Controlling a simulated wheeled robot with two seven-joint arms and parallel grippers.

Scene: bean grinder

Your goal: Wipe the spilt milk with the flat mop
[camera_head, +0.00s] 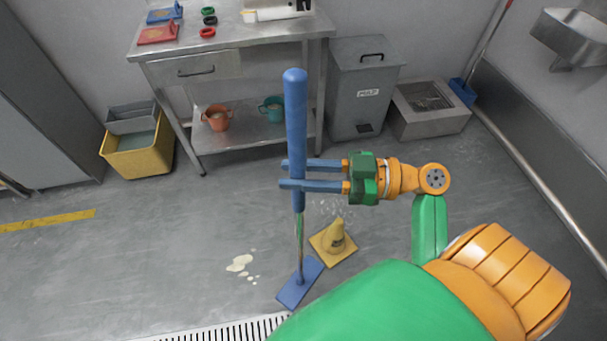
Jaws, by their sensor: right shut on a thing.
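The flat mop has a thick blue handle grip (296,120), a thin metal pole and a flat blue head (300,283). It stands nearly upright, its head low at or near the floor. My right gripper (290,173) comes in from the right and is shut on the blue handle. The spilt milk (240,263) is a small cream-white puddle with several drops on the grey floor, left of the mop head and apart from it. My left gripper is not in view.
A floor drain grate (220,331) runs along the bottom. A steel table (235,35), a grey bin (362,90) and a yellow mop bucket (135,155) stand behind. The floor left of the milk is clear.

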